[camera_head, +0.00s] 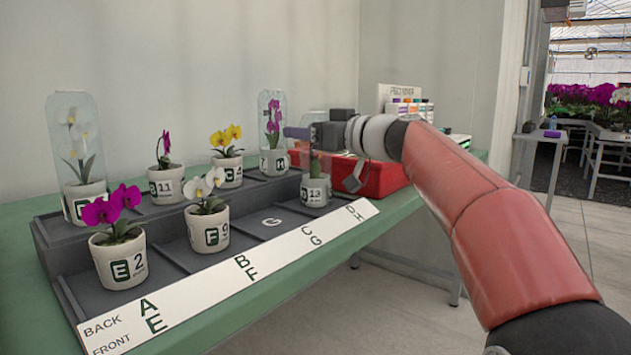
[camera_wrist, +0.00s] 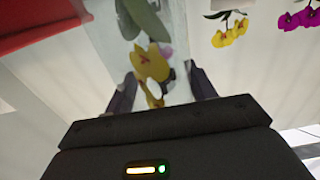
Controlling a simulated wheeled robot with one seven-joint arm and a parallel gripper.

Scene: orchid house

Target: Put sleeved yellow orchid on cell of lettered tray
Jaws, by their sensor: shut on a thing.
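My gripper (camera_head: 308,133) is shut on the upper part of the sleeved yellow orchid, whose white pot (camera_head: 315,190) reads 13. In the wrist view the yellow bloom (camera_wrist: 152,68) shows inside the clear sleeve, between the fingers. In the head view the gripper hides most of the bloom. The lettered tray (camera_head: 180,257) is grey, with a white front strip. The pot is upright at the front row's right-end cell, H; I cannot tell if it touches the floor.
Front cells E and F hold a magenta orchid (camera_head: 119,262) and a white orchid (camera_head: 207,228). The back row holds a sleeved white orchid (camera_head: 80,203), a magenta one (camera_head: 165,185), an unsleeved yellow one (camera_head: 228,167) and a sleeved magenta one (camera_head: 273,160). A red box (camera_head: 380,180) stands close right.

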